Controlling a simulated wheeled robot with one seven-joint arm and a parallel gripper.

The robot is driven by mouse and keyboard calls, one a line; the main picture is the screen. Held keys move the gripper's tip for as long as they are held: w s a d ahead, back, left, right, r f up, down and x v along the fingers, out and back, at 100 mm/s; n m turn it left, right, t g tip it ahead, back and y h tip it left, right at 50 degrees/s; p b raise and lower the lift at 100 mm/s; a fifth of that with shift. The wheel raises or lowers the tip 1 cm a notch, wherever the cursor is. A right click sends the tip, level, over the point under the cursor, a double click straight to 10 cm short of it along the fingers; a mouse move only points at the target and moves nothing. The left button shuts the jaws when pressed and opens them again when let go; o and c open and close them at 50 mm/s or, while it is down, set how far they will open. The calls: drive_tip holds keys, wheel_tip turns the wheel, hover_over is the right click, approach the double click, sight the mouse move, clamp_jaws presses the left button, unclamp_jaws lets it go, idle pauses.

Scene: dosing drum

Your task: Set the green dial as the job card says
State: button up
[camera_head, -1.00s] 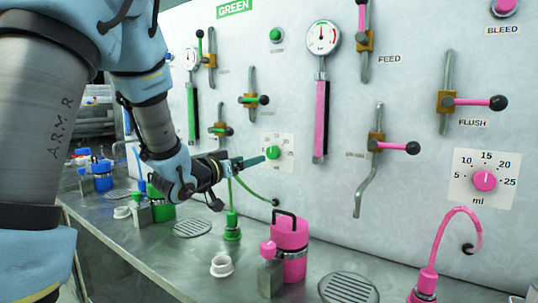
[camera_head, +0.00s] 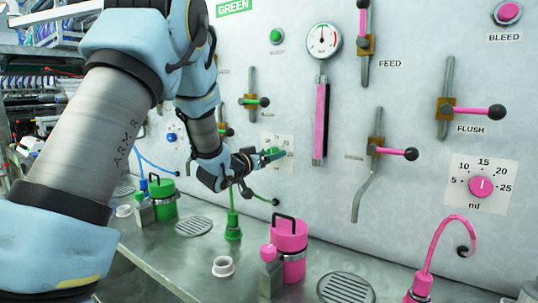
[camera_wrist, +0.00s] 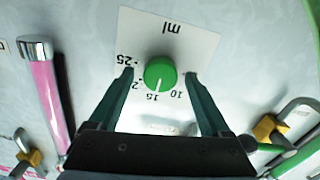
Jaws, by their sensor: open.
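The green dial (camera_wrist: 160,74) sits on a white scale plate (camera_wrist: 170,38) on the panel. The wrist view shows the scale upside down, marked ml, with 25, 15 and 10 legible. The dial's white pointer line aims at about 15. My gripper (camera_wrist: 158,78) is open, with one finger to each side of the dial and visible gaps. In the head view my gripper (camera_head: 272,155) is at the plate and partly hides the green dial (camera_head: 270,151). I see no job card in either view.
The panel carries a pink dial (camera_head: 482,186), a gauge (camera_head: 322,40) and several levers. In the wrist view a pink tube (camera_wrist: 47,95) is at left and a green-handled lever (camera_wrist: 285,140) at right. A pink canister (camera_head: 289,248) and green canister (camera_head: 162,197) stand on the metal bench.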

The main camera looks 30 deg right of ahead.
clamp_jaws()
idle(0.6)
drive_tip(key=shift+f+m+b, duration=0.1)
drive_tip(key=shift+m+b, duration=0.2)
drive_tip(key=shift+b, duration=0.3)
drive_tip(key=shift+s+m+b, duration=0.1)
drive_tip(key=shift+m+b, duration=3.9)
drive_tip(key=shift+b, duration=1.7)
